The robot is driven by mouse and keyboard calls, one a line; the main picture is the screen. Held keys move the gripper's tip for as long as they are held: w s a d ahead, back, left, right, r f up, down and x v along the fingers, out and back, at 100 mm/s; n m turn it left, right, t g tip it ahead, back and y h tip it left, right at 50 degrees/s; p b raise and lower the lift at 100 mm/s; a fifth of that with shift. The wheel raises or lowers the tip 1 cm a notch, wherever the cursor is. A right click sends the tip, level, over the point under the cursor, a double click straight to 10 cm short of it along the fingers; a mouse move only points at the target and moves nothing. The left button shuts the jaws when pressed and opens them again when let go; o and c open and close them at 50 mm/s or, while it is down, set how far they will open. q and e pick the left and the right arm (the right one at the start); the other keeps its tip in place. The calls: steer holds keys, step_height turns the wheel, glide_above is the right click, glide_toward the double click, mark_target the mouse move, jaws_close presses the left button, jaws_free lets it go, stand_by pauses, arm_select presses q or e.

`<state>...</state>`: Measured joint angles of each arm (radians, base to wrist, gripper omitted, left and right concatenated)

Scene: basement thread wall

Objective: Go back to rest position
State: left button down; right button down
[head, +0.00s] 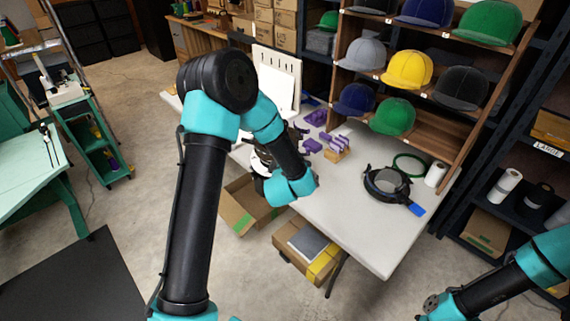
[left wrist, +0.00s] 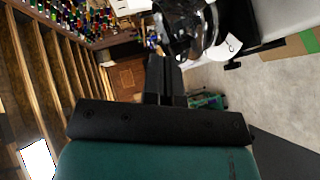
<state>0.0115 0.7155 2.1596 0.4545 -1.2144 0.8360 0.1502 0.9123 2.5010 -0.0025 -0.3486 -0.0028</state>
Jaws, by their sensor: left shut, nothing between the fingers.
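My left arm reaches in over the near-left side of the white table (head: 345,225) in the head view, bent at its elbow. My left gripper (left wrist: 163,80) shows in the left wrist view with its two dark fingers together and nothing between them. In the head view the arm mostly hides this gripper, near the table's left edge. Only part of my right arm shows at the lower right of the head view; its gripper is not seen.
A wooden shelf of caps (head: 408,70) stands at the table's back. An embroidery hoop (head: 388,181), white spool (head: 436,174) and purple pieces (head: 337,143) lie on the table. Open cardboard boxes (head: 240,205) sit on the floor below. A green cart (head: 95,140) stands left.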

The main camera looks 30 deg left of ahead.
arm_select(q)
steer(key=shift+v, duration=0.9)
steer(key=s+d+f+m+g+h, duration=0.2)
steer(key=s+f+m+g+h, duration=0.15)
steer(key=f, duration=0.35)
steer(key=s+d+f+m+g+h, duration=0.2)
steer(key=s+d+f+m, duration=0.1)
steer(key=s+f+m, duration=0.3)
steer(key=s+d+f+m+g+h, duration=0.2)
steer(key=s+f+m+g, duration=0.2)
steer(key=s, duration=0.4)
steer(key=s+d+f+m+g+h, duration=0.2)
steer(key=s+f, duration=0.3)
steer(key=s, duration=0.3)
steer(key=shift+d+f+m+g, duration=0.25)
steer(key=shift+d+m+g, duration=0.1)
steer(key=shift+m+g, duration=0.5)
steer(key=c, duration=1.8)
jaws_free()
steer(key=shift+w, duration=0.1)
